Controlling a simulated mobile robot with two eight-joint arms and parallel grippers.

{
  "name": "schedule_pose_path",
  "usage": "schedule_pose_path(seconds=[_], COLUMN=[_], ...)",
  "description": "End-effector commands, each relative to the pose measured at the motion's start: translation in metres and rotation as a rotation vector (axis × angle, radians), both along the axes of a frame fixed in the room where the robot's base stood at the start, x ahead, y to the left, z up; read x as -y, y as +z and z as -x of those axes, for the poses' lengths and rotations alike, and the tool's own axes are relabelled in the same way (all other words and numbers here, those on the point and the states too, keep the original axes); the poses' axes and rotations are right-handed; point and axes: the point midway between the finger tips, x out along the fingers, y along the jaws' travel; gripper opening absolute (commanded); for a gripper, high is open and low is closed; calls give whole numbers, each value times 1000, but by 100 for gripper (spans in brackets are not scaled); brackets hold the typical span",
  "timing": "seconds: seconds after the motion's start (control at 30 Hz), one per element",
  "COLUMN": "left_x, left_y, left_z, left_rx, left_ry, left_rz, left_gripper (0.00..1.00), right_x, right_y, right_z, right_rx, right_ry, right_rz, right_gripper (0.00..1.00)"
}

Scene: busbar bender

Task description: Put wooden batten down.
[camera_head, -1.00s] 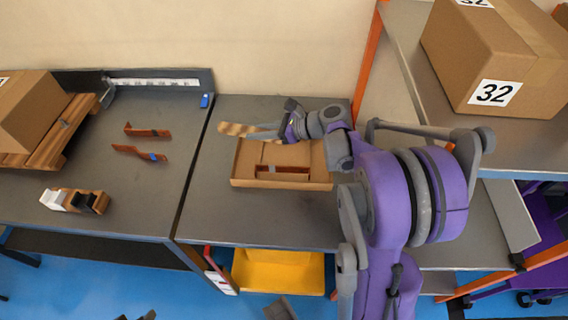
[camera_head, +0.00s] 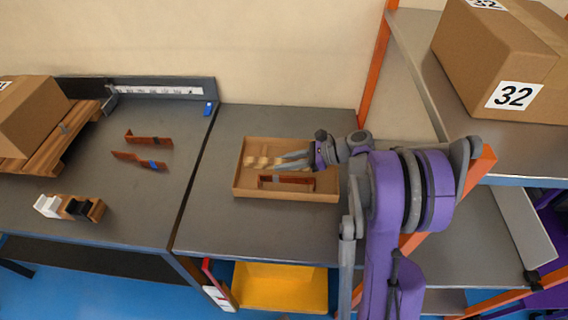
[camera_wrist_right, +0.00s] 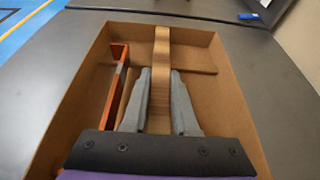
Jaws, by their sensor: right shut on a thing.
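The pale wooden batten (camera_head: 262,162) is in the open cardboard box (camera_head: 290,196) on the right table, in the box's back half. In the right wrist view the batten (camera_wrist_right: 162,48) runs lengthwise between my fingers, and its far end reaches close to the box's far wall. My right gripper (camera_head: 283,160) comes in from the right, shut on the batten, with its fingers low inside the box (camera_wrist_right: 232,100). Whether the batten touches the box floor I cannot tell. My left gripper is not in view.
A copper-coloured bar (camera_head: 287,179) stands in the box, beside the batten. Two bent copper-coloured pieces (camera_head: 148,140) lie on the left table. A large carton (camera_head: 500,60) sits on the right shelf. The right table is clear in front of the box.

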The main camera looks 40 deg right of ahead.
Motion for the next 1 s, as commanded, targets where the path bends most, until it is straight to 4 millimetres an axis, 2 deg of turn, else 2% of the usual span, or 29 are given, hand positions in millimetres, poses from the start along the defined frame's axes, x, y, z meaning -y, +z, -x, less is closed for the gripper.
schedule_pose_path(seconds=[0.37,0.4,0.53,0.87,1.0], left_x=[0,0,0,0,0], left_y=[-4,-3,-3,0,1], left_z=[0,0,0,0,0], left_rx=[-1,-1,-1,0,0], left_ry=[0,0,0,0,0], left_rz=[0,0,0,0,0], left_gripper=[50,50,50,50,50], right_x=[0,0,0,0,12], right_y=[-7,-6,-6,-2,4], right_z=[0,0,0,0,10], right_rx=[-1,0,0,0,0], right_ry=[0,0,0,0,-4], right_rz=[-1,0,0,0,0], right_gripper=[0,34,57,57,57])
